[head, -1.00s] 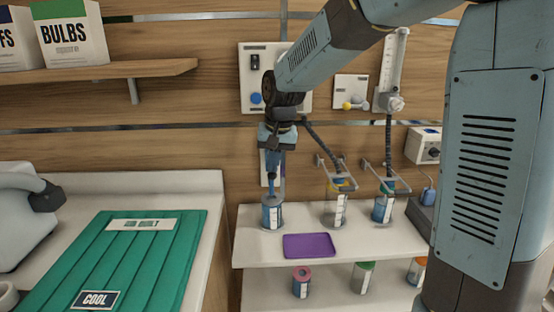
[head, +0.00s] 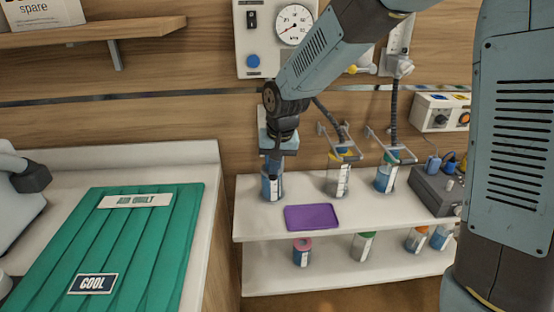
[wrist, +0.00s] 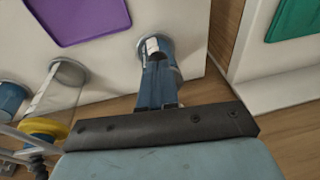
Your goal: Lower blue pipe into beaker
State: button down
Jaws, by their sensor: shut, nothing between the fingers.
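My gripper (head: 272,166) points down at the left clear beaker (head: 272,190), which has a white label and blue contents and stands on the upper white shelf. In the wrist view my blue fingers (wrist: 157,75) are shut, with their tips at the beaker's mouth; the beaker (wrist: 170,56) shows around and beyond them. I cannot tell how far the tips are inside. I cannot make out a separate blue pipe; the gripper hides part of this spot.
A purple tray (head: 311,217) lies in front of the beaker. To its right stand two more beakers, one with a yellow top (head: 339,178) and one with a green top (head: 386,176), below wall brackets with dark hoses. A green ribbed mat (head: 110,240) covers the left counter.

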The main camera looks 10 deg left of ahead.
jog(key=shift+s+d+f, duration=0.25)
jog(key=shift+f, duration=0.25)
jog(key=shift+r, duration=0.1)
jog(key=w+v, duration=0.1)
jog(key=v, duration=1.3)
jog(key=shift+a+r, duration=0.2)
jog(key=shift+r, duration=0.15)
jog(key=shift+s, duration=0.1)
jog(key=s+d+r+t, duration=0.1)
jog(key=s+d, duration=0.4)
jog(key=d, duration=0.4)
jog(key=s+d+r+m+t+h, duration=0.1)
jog(key=s+d, duration=0.5)
jog(key=d, duration=0.4)
jog(key=s+d+r+m+t, duration=0.1)
jog(key=s+d, duration=0.5)
jog(key=d, duration=0.4)
jog(key=shift+s+d+r+t+h, duration=0.2)
jog(key=shift+d+r+t+h, duration=0.1)
jog(key=shift+t, duration=0.1)
